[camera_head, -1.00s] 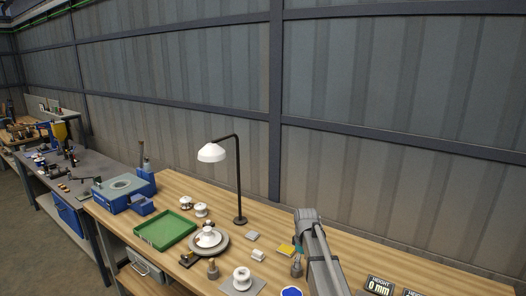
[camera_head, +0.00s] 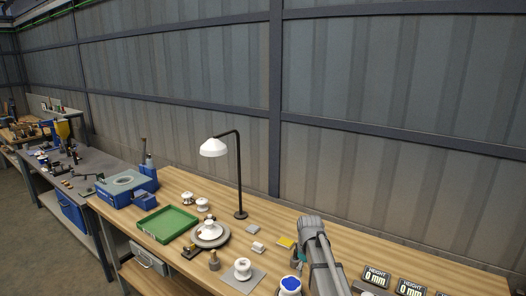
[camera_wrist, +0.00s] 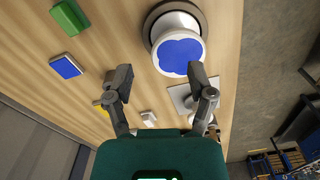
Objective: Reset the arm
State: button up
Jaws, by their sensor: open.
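My arm (camera_head: 318,255) reaches over the workbench in the head view, at bottom right of centre. In the wrist view my gripper (camera_wrist: 160,82) is open, with its two dark fingers wide apart and nothing between the tips. A white insulator with a blue top (camera_wrist: 180,54) stands on a dark round base just ahead of the fingers, nearer the right one, apparently untouched. Its blue top also shows in the head view (camera_head: 290,284), left of my arm. The fingers are not clearly visible in the head view.
A black lamp (camera_head: 239,175), a green tray (camera_head: 167,224), a grey round plate (camera_head: 222,240) carrying a white insulator, and a white spool (camera_head: 243,268) stand left of my arm. Height displays (camera_head: 376,278) are at right. A wall backs the bench.

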jog(key=s+d+f+m+b, duration=0.1)
jog(key=s+m, duration=0.3)
jog(key=s, duration=0.6)
jog(key=s+d+f+m+b, duration=0.1)
jog(key=s+f+m+b, duration=0.1)
jog(key=s, duration=0.8)
jog(key=shift+f+m+b, duration=0.4)
jog(key=shift+f+m, duration=0.15)
jog(key=shift+m, duration=0.45)
jog(key=shift+c, duration=0.3)
jog(key=shift+c, duration=0.6)
